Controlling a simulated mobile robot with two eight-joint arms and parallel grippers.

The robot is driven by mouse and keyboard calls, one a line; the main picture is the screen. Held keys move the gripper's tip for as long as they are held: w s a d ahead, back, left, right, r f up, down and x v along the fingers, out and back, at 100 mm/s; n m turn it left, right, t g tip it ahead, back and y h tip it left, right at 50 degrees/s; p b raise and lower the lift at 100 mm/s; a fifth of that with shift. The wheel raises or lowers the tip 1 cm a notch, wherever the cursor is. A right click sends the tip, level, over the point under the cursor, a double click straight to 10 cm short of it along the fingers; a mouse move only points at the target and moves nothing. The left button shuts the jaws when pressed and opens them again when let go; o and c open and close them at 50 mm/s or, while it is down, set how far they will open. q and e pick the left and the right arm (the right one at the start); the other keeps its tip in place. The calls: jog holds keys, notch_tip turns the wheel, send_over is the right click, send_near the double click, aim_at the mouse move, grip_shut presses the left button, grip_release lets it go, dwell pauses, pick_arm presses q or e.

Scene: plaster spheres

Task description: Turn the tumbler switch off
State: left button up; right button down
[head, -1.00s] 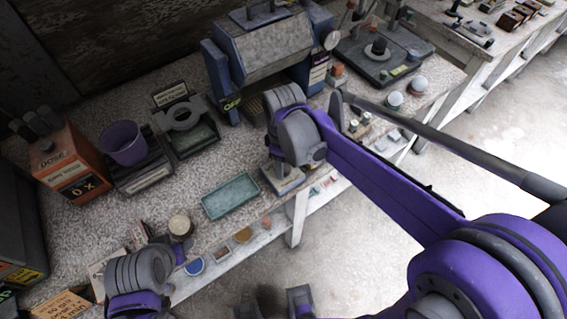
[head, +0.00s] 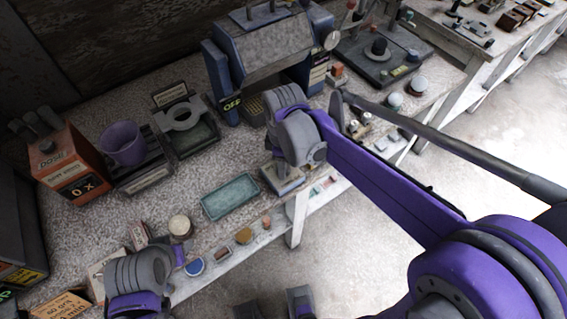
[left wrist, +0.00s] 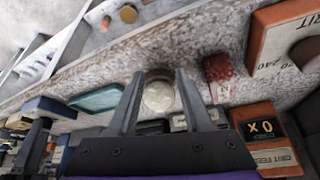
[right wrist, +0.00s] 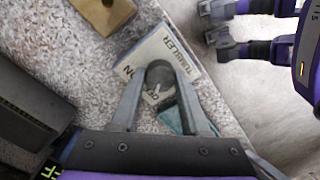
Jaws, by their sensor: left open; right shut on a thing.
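The tumbler switch is a white plate lettered TUMBLER (right wrist: 176,50) with a grey rounded knob (right wrist: 160,76) on it, seen in the right wrist view. ON and OFF lettering shows beside the knob. My right gripper (right wrist: 161,84) is shut on this knob, with a finger on either side. In the head view the plate (head: 284,184) lies near the bench's front edge, and my right arm hides the knob. My left gripper (left wrist: 160,78) is open, with a cream-topped round jar (left wrist: 159,96) showing between its fingers; I cannot tell whether they touch it.
A teal tray (head: 230,196) lies left of the switch. A large grey-blue machine (head: 262,58) with an OFF tag stands behind it. A purple cup (head: 122,143) and an orange box (head: 68,165) stand at the left.

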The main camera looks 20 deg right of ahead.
jog(key=shift+c, duration=1.9)
grip_release()
jog(key=shift+r, duration=0.1)
pick_arm(q)
jog(key=shift+w+r+p, duration=0.15)
jog(key=shift+r+p, duration=0.3)
jog(key=shift+r, duration=0.1)
pick_arm(e)
notch_tip(320, 180, up, 11)
jog(key=shift+f, duration=0.2)
pick_arm(q)
jog(key=shift+w+r+p, duration=0.15)
jog(key=shift+r+p, duration=0.3)
jog(key=shift+r, duration=0.15)
jog(key=shift+w+r+p, duration=0.1)
jog(key=shift+r+p, duration=0.25)
jog(key=shift+r, duration=0.1)
pick_arm(e)
jog(key=s+d+f+m+t, duration=0.5)
jog(key=s+f+m, duration=0.4)
jog(key=s+m, duration=0.4)
jog(key=shift+s+d, duration=0.15)
jog(key=shift+d, duration=0.5)
